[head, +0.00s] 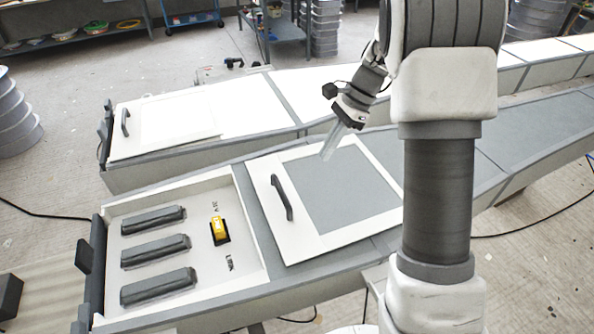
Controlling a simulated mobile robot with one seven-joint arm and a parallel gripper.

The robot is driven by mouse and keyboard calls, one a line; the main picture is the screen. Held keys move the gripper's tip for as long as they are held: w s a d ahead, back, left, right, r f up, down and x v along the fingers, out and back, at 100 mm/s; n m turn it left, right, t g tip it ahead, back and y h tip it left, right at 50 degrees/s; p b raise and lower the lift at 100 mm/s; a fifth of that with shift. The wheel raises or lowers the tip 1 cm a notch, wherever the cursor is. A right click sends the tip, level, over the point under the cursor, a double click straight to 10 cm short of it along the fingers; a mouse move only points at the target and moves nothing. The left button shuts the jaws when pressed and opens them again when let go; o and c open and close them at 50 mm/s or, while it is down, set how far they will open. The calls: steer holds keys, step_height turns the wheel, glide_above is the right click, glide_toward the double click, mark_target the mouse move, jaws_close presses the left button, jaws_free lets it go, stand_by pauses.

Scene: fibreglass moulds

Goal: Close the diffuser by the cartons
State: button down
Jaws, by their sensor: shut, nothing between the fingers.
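Two long, low units with flat panels run side by side. On the near one, a pale-framed panel with a grey middle (340,185) and a dark handle (282,198) lies to the right of an uncovered tray (150,204). The tray holds several dark grey bars and a yellow switch-like part (219,229). On the far unit, a white panel (178,120) with a dark handle (125,122) covers the left end. I cannot tell which is the diffuser, and no cartons are clearly visible. My gripper (328,154) is shut and empty above the near panel's far edge, apart from the handle.
A dark block (8,296) stands at the lower left edge. Stacked grey rings (16,118) stand at the left. A grey bench (284,31) and more ring stacks are at the back. Cables lie on the floor. My arm hides part of the near unit's right side.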

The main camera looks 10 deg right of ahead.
glide_toward(299, 197)
steer(key=x, duration=0.5)
steer(key=shift+w+d+f, duration=0.1)
steer(key=shift+w, duration=0.05)
steer(key=shift+s+a+r+p, duration=0.15)
steer(key=shift+a+r+p, duration=0.1)
steer(key=shift+a, duration=0.35)
steer(key=shift+s+a+r+p, duration=0.15)
steer(key=shift+a+r, duration=0.1)
steer(key=shift+a, duration=0.35)
steer(key=shift+s+a, duration=0.15)
steer(key=shift+a, duration=0.45)
steer(key=s+a+p, duration=0.2)
steer(key=s+a, duration=0.1)
steer(key=a, duration=0.9)
steer(key=s+a+p, duration=0.2)
steer(key=s+a, duration=0.1)
steer(key=a, duration=1)
steer(key=s+a+p, duration=0.2)
steer(key=s+a, duration=0.2)
steer(key=a, duration=0.9)
steer(key=shift+s+r+p, duration=0.1)
steer(key=shift+p, duration=0.2)
